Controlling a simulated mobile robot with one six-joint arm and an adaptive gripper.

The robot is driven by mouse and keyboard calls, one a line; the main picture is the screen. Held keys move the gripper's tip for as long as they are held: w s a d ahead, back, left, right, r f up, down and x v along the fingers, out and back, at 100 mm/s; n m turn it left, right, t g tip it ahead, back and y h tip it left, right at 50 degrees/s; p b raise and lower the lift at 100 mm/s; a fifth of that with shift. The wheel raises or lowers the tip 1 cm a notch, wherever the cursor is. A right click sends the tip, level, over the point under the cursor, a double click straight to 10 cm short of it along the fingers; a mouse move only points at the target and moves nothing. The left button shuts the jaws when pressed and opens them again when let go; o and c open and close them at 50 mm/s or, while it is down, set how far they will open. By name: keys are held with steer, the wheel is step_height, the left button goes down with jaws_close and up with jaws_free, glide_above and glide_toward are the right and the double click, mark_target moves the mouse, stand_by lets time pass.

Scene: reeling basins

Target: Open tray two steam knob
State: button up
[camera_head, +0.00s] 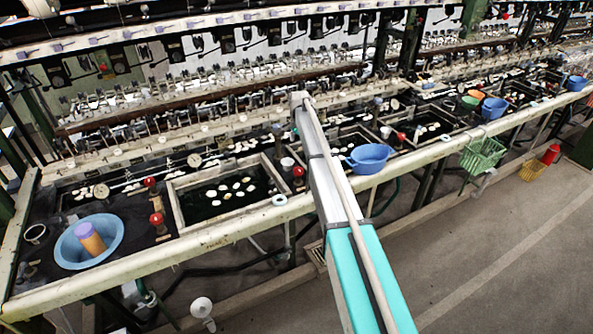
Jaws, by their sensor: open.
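Red knobs stand along the reeling bench. One red knob (150,182) and another red knob (156,219) are left of the near framed tray (181,213), where pale cocoons float in dark water. Another red knob (298,171) is at this tray's right side, close left of my grey and teal body part. A further red knob (401,137) stands beyond the blue basin. I see no label marking tray two, and the knobs' turn positions are too small to read. My gripper is not in view.
A light blue basin (72,250) holding an orange-brown cylinder is at the bench's left end. A blue basin (369,158) sits at the front rail right of my body part. A green basket (482,156) hangs further right. Grey floor (490,240) is open at lower right.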

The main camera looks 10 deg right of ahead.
mark_target(299, 169)
steer(key=shift+f, duration=0.15)
step_height(299, 169, down, 14)
steer(key=b, duration=1.3)
steer(key=shift+r+b, duration=0.25)
steer(key=shift+b, duration=0.05)
steer(key=shift+c, duration=0.3)
